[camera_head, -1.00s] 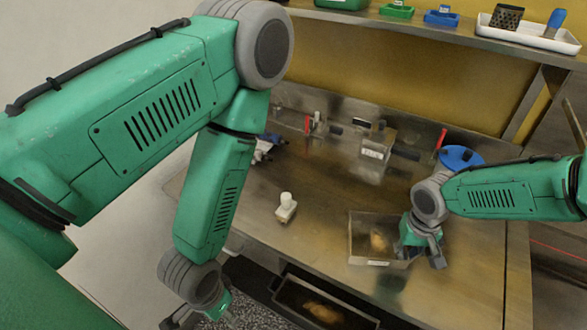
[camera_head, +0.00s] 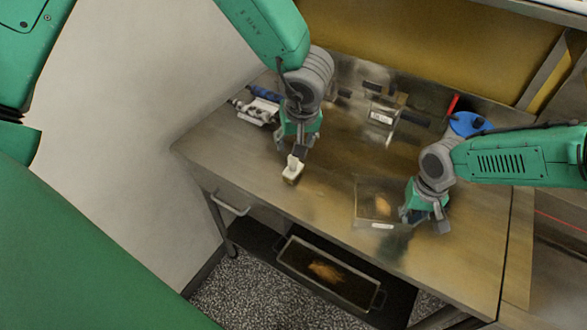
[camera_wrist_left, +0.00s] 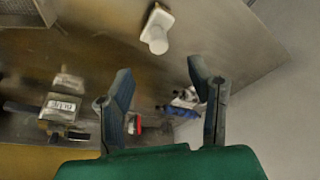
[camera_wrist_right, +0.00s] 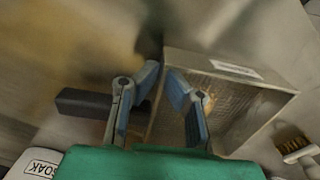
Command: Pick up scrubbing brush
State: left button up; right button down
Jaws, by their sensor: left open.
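The scrubbing brush (camera_head: 292,171), a white block with an upright pale knob, stands on the steel table near its front left. In the left wrist view the brush (camera_wrist_left: 156,30) lies beyond the fingertips. My left gripper (camera_head: 297,151) hangs just above and behind the brush. The left wrist view shows its fingers (camera_wrist_left: 160,75) apart with nothing between them. My right gripper (camera_head: 424,220) is beside the right side of the clear bin. In the right wrist view its fingertips (camera_wrist_right: 163,72) are close together, and the brush's brown bristles (camera_wrist_right: 291,144) show at the right edge.
A blue round item (camera_head: 468,124) and a red handle lie at the back right. Bottles and blue items (camera_head: 258,108) lie at the back left. A tray (camera_head: 347,286) sits on the lower shelf. Table around the brush is clear.

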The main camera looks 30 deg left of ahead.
aim_at(293, 158)
pick_arm(q)
jog(key=x, duration=0.3)
jog(key=w+x, duration=0.1)
jog(key=x, duration=0.1)
jog(key=shift+d+f, duration=0.2)
jog(key=shift+d, duration=0.05)
jog(key=x, duration=0.3)
jog(key=s+x, duration=0.1)
jog(key=shift+w+a+f, duration=0.15)
jog(key=shift+a+f, duration=0.1)
jog(key=shift+f, duration=0.2)
jog(key=shift+w+f, duration=0.15)
jog(key=shift+f, duration=0.15)
grip_shut()
